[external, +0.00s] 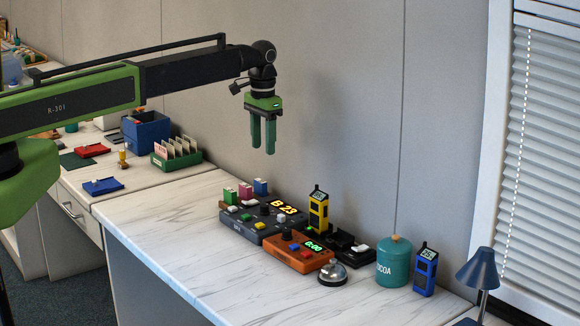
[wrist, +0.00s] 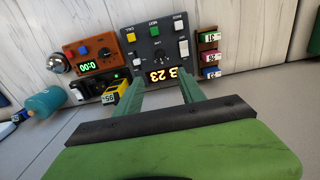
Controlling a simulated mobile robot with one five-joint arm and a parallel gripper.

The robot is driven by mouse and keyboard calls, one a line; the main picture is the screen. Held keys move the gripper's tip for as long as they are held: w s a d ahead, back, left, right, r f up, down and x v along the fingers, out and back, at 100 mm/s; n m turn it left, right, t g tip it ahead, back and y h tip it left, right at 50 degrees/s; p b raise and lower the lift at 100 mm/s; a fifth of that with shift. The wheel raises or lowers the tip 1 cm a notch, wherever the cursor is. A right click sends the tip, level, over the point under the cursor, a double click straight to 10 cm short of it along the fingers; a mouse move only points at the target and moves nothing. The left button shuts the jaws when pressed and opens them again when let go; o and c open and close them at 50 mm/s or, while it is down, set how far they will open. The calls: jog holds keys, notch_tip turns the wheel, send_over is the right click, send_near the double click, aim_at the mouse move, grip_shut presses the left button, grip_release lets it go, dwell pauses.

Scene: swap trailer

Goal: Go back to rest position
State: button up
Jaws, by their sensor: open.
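My gripper (external: 263,135) is open and empty, hanging with its two green fingers pointing down. It is in the air above the marble-patterned counter (external: 150,225), near the wall. In the wrist view its fingers (wrist: 170,95) reach towards the dark grey control box (wrist: 160,43), which is upside down there. In the external view that box (external: 258,222) stands below the gripper, with a lit display reading B 23. My arm (external: 100,85) stretches in from the left, raised well clear of the counter.
A card tray (external: 176,154) stands on the left desk. The counter's front left is clear.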

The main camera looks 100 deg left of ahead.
jog(key=shift+f, duration=0.1)
dwell(0.3)
jog(key=w+d+m+b, duration=0.1)
jog(key=w+d+m, duration=0.2)
jog(key=w+d, duration=0.95)
jog(key=w+d+f+m+b, duration=0.1)
jog(key=d, duration=1.1)
jog(key=w+d+f+m, duration=0.1)
jog(key=d+m, duration=0.1)
jog(key=d, duration=0.9)
jog(key=s+d+m, duration=0.1)
jog(key=s+d, duration=0.3)
jog(key=d, duration=0.6)
jog(key=s+d+m, duration=0.2)
jog(key=s+d, duration=0.1)
jog(key=d, duration=0.7)
jog(key=s+d, duration=0.3)
jog(key=s, duration=0.3)
jog(key=shift+s+f+b, duration=0.2)
jog(key=shift+f+b, duration=0.1)
jog(key=shift+b, duration=0.15)
